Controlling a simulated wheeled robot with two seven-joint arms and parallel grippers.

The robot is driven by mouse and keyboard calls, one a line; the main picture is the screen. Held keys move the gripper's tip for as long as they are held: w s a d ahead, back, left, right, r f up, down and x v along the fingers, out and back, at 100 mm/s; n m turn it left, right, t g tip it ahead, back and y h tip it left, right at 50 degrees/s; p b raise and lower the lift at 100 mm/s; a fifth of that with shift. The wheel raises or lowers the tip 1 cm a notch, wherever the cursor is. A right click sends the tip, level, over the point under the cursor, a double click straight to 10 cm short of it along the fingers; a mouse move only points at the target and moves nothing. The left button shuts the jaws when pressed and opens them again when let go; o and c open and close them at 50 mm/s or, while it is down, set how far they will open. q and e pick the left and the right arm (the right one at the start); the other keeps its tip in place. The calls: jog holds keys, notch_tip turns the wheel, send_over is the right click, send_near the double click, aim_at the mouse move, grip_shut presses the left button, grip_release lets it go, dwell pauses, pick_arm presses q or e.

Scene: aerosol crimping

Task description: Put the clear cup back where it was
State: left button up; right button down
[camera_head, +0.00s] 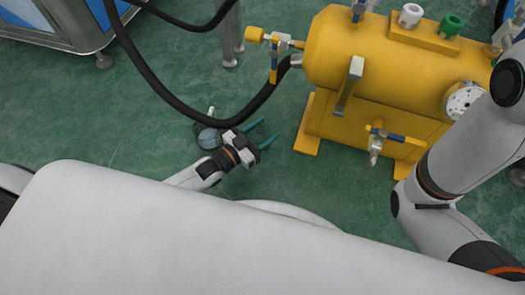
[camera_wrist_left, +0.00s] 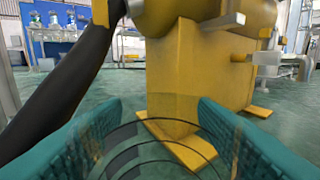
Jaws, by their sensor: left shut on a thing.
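My left gripper (camera_head: 268,133), with teal fingers, is low in the middle of the head view, to the left of the yellow machine. In the left wrist view its two fingers (camera_wrist_left: 155,145) stand on either side of the clear cup (camera_wrist_left: 158,160). The cup is see-through and shows mainly as thin dark curved rims between the fingers. The gripper is shut on it. In the head view the cup is too faint to make out. My right arm comes in at the right, but its gripper is out of view.
A yellow tank machine (camera_head: 385,55) with valves and a gauge (camera_head: 464,101) stands to the right of the left gripper. A thick black hose (camera_head: 160,88) curves behind the gripper. A blue and grey cabinet (camera_head: 60,22) stands at top left. Green floor is open at left.

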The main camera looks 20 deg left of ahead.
aim_at(260, 139)
pick_arm(q)
notch_tip(260, 139, down, 8)
jog(key=b, duration=0.5)
jog(key=shift+f+b, duration=0.1)
jog(key=shift+b, duration=0.3)
jog(key=shift+r, duration=0.2)
jog(key=shift+f, duration=0.15)
jog(key=o, duration=1.1)
